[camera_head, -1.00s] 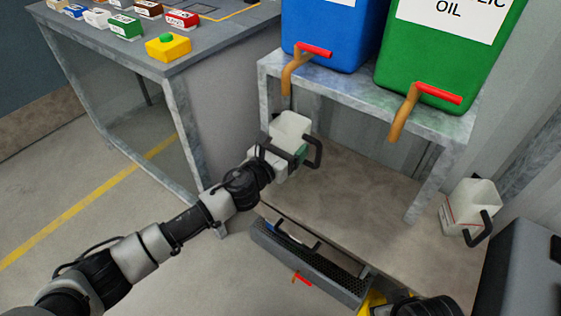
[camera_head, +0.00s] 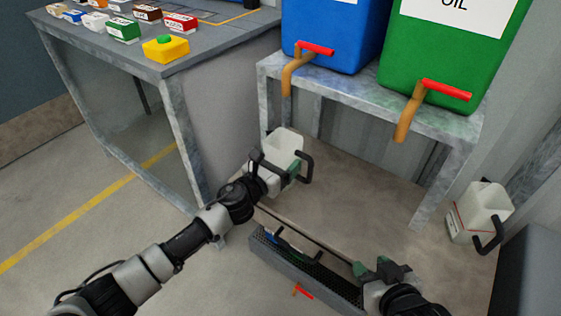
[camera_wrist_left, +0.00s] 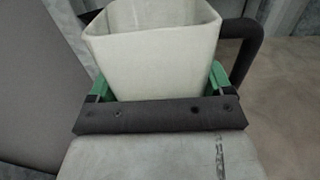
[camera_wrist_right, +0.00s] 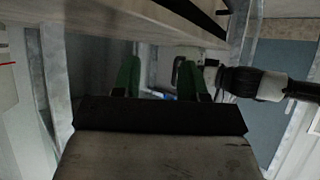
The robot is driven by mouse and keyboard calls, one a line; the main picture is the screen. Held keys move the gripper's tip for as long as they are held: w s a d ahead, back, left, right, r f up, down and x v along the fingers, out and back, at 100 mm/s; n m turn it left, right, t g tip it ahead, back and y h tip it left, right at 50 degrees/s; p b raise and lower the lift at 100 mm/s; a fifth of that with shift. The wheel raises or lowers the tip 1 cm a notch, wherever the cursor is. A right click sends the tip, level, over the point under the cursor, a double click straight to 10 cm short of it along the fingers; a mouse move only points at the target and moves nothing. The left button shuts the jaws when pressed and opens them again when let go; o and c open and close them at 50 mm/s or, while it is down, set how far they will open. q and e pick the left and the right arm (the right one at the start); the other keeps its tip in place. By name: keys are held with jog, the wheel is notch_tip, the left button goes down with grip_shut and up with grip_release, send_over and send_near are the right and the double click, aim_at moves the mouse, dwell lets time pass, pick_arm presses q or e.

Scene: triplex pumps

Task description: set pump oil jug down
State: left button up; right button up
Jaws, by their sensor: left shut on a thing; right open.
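A white open-topped jug (camera_head: 282,150) with a dark handle is held upright by my left gripper (camera_head: 272,172), below and in front of the blue tank's tap. In the left wrist view the jug (camera_wrist_left: 150,50) sits between the green fingers, which close on its sides. My right gripper (camera_head: 372,272) is open and empty at the right end of the drip tray. In the right wrist view its green fingers (camera_wrist_right: 158,78) stand apart with nothing between them. A second white jug (camera_head: 480,212) with a dark handle and a red line stands on the floor at the right.
A blue tank (camera_head: 335,30) and a green tank (camera_head: 450,50) stand on a metal stand (camera_head: 425,125). A dark drip tray (camera_head: 290,268) lies in front. The floor under the stand is clear.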

pick_arm(q)
jog(key=shift+f, duration=0.1)
jog(key=o, duration=0.9)
jog(key=shift+c, duration=0.2)
